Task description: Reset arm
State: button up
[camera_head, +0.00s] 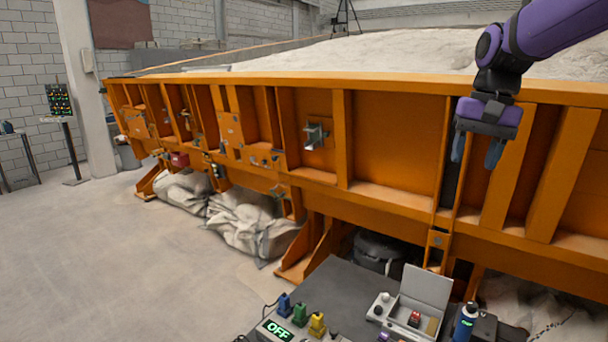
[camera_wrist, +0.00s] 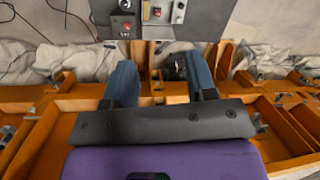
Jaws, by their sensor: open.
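My gripper (camera_head: 476,152) is at the upper right in the head view, at the end of my purple arm. It hangs fingers down in front of the orange side wall of the sandbed (camera_head: 395,138), near its top rail. Its two blue-grey fingers are apart with nothing between them. In the wrist view my gripper (camera_wrist: 160,80) shows the same open, empty fingers, with the orange frame behind them.
A dark table (camera_head: 345,285) at the bottom holds an open grey box (camera_head: 418,300), a blue bottle (camera_head: 466,322), coloured connectors and a display reading OFF (camera_head: 279,329). Sacks (camera_head: 245,222) lie under the sandbed. A panel on a stand (camera_head: 60,102) is at left.

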jog(key=s+f+n+t, duration=0.2)
jog(key=s, duration=0.9)
jog(key=s+f+n+t+h, duration=0.1)
jog(key=s+f+n+t, duration=0.1)
jog(key=s, duration=0.9)
jog(key=shift+s+a+t, duration=0.15)
jog(key=shift+s+t, duration=0.2)
jog(key=shift+t, duration=0.25)
jog(key=shift+f, duration=0.1)
jog(key=shift+c, duration=0.8)
jog(key=shift+s, duration=0.1)
